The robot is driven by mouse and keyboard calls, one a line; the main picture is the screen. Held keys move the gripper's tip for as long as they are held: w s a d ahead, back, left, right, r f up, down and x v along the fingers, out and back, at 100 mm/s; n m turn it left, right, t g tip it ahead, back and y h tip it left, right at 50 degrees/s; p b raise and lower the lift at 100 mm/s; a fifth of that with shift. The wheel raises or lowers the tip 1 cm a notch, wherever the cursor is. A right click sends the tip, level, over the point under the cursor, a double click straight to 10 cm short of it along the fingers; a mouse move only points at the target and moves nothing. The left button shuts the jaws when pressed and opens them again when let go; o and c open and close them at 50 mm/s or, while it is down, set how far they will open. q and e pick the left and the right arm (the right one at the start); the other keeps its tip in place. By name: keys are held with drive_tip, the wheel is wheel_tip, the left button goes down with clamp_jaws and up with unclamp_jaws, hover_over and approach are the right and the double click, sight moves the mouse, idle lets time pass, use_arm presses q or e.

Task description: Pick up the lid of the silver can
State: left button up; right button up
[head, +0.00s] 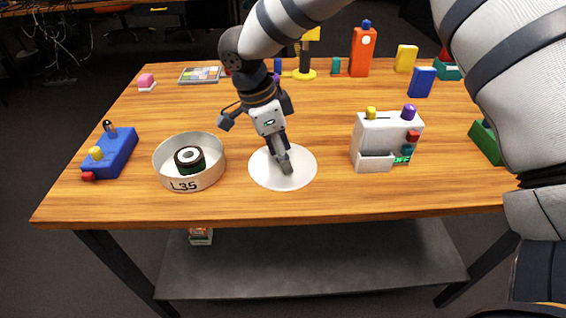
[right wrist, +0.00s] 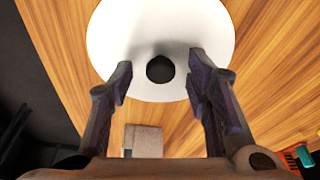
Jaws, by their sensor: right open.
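The silver can (head: 176,184) is a low, round, open container marked L35, standing at the front left of the table. A dark roll with a pale top and green side (head: 189,159) sits inside it. A white round disc, seemingly the lid (head: 302,172), lies flat on the table to the right of the can and apart from it. In the right wrist view the lid (right wrist: 190,30) has a black knob (right wrist: 160,69) at its middle. My right gripper (head: 283,163) points down over the lid, open, its fingertips on either side of the knob. My left gripper is out of view.
A blue block with knobs (head: 117,152) stands left of the can. A white box with coloured knobs (head: 388,135) stands right of the lid. Several coloured objects, including an orange box (head: 362,52), line the back. The table's front edge is close to the lid.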

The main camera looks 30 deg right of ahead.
clamp_jaws()
drive_tip(key=shift+r, duration=0.1)
